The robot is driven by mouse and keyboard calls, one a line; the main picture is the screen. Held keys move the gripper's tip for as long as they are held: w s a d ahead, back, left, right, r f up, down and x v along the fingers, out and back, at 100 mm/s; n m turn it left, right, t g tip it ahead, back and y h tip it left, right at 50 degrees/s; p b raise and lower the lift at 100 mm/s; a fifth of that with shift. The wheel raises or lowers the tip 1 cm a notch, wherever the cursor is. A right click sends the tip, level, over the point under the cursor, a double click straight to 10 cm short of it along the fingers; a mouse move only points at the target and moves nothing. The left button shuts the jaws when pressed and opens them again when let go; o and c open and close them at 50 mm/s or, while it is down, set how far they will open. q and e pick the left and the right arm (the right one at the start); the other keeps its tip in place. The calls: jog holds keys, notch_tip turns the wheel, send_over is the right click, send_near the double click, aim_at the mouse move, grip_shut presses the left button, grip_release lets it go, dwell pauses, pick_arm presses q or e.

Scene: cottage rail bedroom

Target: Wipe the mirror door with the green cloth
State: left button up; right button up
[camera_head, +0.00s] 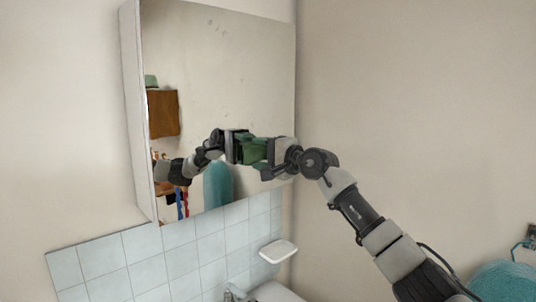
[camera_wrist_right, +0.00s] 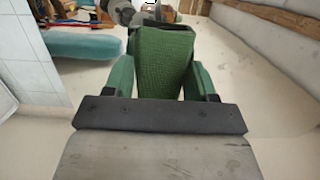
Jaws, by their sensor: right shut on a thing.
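The mirror door (camera_head: 225,80) is the front of a white wall cabinet. Small dark spots show on its upper part and near its upper edge. My right gripper (camera_head: 262,153) is shut on the green cloth (camera_head: 251,150), at the lower right part of the mirror. The green cloth also shows in the right wrist view (camera_wrist_right: 163,60), between the fingers. The reflection of my arm meets the gripper in the mirror, so I cannot tell whether the cloth touches the glass. My left gripper is not in view.
Light blue tiles (camera_head: 142,268) cover the wall below the cabinet. A white soap dish (camera_head: 278,251) sticks out from the tiles, above a partly seen basin (camera_head: 275,293) and tap. A plain side wall stands close on the right. A teal item (camera_head: 503,283) is at the lower right.

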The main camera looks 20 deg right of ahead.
aim_at(226, 157)
jog(key=shift+s+a+b, duration=0.15)
jog(key=shift+s+a, duration=0.1)
jog(key=shift+a, duration=0.45)
jog(key=shift+s+a+b, duration=0.15)
jog(key=shift+s+a, duration=0.05)
jog(key=shift+a, duration=0.5)
jog(key=shift+s+a+b, duration=0.15)
jog(key=shift+s+a, duration=0.1)
jog(key=shift+a, duration=0.45)
jog(key=shift+s+a+f+b, duration=0.1)
jog(key=shift+s+a+b, duration=0.15)
jog(key=shift+a+b, duration=0.25)
jog(key=shift+s+a+b, duration=0.2)
jog(key=shift+a+b, duration=0.1)
jog(key=shift+a, duration=0.35)
jog(key=shift+s+a, duration=0.25)
jog(key=shift+a, duration=0.35)
jog(key=shift+b+v, duration=0.8)
jog(key=shift+b, duration=0.4)
jog(key=b+v, duration=0.1)
jog(key=v, duration=0.1)
jog(key=b+v, duration=0.1)
jog(key=v, duration=0.1)
jog(key=shift+s+a+b, duration=0.25)
jog(key=shift+a+b, duration=0.05)
